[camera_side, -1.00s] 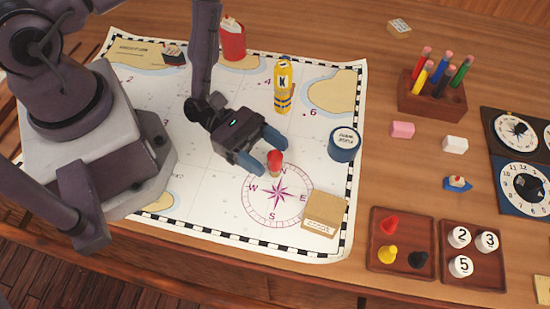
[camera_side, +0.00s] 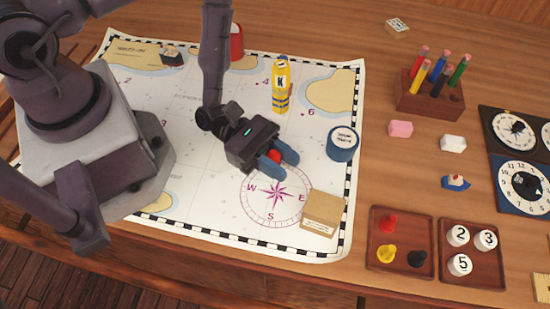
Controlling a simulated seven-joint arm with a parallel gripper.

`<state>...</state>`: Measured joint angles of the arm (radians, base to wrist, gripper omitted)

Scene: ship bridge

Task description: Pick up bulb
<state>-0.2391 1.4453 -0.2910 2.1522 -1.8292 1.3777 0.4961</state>
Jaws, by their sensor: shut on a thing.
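The bulb (camera_side: 274,156) is a small red-topped piece at the top of the compass rose on the sea chart. Only part of its red top shows between my blue fingers; its lower part is hidden. My gripper (camera_side: 279,158) is low over the chart, with its fingers on either side of the bulb and shut on it. I cannot tell whether the bulb still touches the chart.
A cardboard box (camera_side: 323,212) is just right of the compass rose. A blue round tin (camera_side: 342,143) and a yellow bottle (camera_side: 281,84) stand nearby. A red cup (camera_side: 237,42) is partly behind my arm. Trays (camera_side: 401,211), pen holder (camera_side: 432,97) and erasers lie to the right.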

